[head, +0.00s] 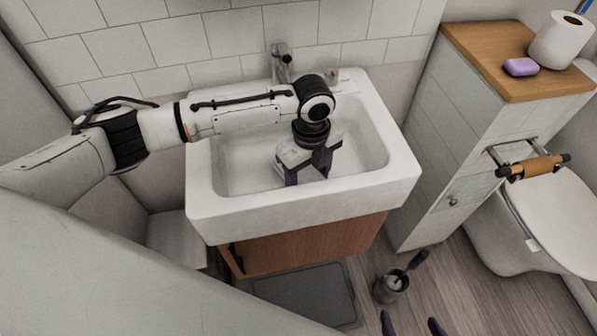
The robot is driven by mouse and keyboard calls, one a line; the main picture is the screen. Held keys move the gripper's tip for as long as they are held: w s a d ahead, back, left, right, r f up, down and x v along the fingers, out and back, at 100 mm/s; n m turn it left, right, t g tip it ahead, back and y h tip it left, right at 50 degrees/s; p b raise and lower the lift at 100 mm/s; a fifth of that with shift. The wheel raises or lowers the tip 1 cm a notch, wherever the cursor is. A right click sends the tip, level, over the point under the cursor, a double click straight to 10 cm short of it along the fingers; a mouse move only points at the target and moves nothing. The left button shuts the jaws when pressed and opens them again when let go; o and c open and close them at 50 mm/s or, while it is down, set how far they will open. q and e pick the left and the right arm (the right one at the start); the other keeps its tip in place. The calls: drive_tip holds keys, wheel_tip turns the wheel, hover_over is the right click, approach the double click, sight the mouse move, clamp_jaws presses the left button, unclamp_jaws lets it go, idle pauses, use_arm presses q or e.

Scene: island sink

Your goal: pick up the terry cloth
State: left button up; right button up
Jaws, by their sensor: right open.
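I cannot make out a terry cloth for certain in the head view. My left gripper (308,178) hangs down into the white sink (355,205). Its two dark purple-tipped fingers stand apart, with nothing clearly seen between them. The wrist and gripper hide part of the basin. My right gripper (411,323) shows only as two purple fingertips at the bottom edge. They are wide apart, with bare floor between them.
A wood-topped cabinet (480,50) at right bears a small lilac block (521,67), perhaps soap, and a white paper roll (562,40). A toilet (560,215), a brush holder (391,287) and a grey mat (305,292) stand around the sink. A faucet (282,58) rises behind the basin.

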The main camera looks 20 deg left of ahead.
use_arm(q)
drive_tip(key=c, duration=0.4)
wheel_tip(320, 180, up, 28)
drive_tip(key=p, duration=0.1)
drive_tip(key=shift+p, duration=0.35)
